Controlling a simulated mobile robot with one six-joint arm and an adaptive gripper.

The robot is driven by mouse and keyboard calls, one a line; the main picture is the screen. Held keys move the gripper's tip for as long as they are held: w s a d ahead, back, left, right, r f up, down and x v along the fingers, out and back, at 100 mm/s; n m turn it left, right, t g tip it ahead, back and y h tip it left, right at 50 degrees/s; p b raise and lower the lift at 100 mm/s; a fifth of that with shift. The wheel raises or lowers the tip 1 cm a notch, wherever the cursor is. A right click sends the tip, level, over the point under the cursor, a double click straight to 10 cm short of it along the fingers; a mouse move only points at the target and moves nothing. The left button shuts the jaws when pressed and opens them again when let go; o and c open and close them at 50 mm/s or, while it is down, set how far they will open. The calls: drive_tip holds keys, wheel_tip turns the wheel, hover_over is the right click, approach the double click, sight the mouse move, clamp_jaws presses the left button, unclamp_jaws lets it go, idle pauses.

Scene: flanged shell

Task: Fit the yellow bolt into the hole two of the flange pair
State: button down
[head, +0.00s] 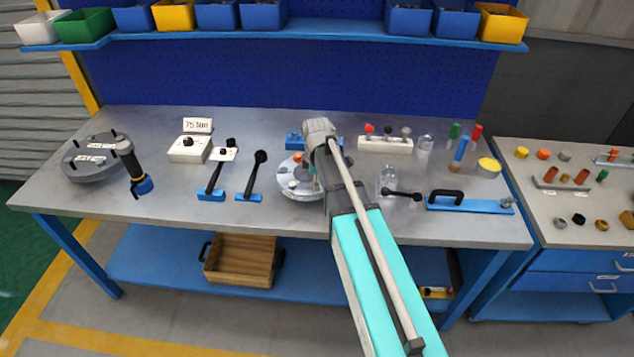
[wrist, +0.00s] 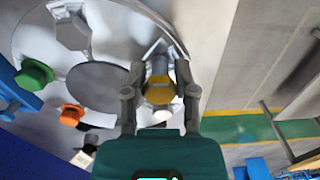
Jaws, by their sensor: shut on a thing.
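The yellow bolt (wrist: 160,92) sits between the fingers of my gripper (wrist: 160,88) in the wrist view, and the gripper is shut on it. The grey round flange pair (wrist: 215,40) lies beneath, with a darker disc at its centre. The bolt is over the flange's right-hand side in that view; I cannot tell whether its tip is in a hole. A green bolt (wrist: 35,75) and an orange bolt (wrist: 70,115) stand at the flange's left side. In the head view the flange (head: 300,190) is partly hidden by my arm, and the gripper and yellow bolt are hidden there.
A blue clamp bar with a black handle (head: 470,204) lies right of my arm. Two black-handled tools (head: 252,178) on blue bases stand to the left. A white block with knobs (head: 385,145) is behind.

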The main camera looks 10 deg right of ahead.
drive_tip(key=shift+f, duration=0.3)
drive_tip(key=shift+c, duration=1.6)
unclamp_jaws()
drive_tip(key=shift+r, duration=0.25)
wheel_tip(320, 180, up, 10)
drive_tip(key=p, duration=1)
drive_tip(key=shift+f, duration=0.1)
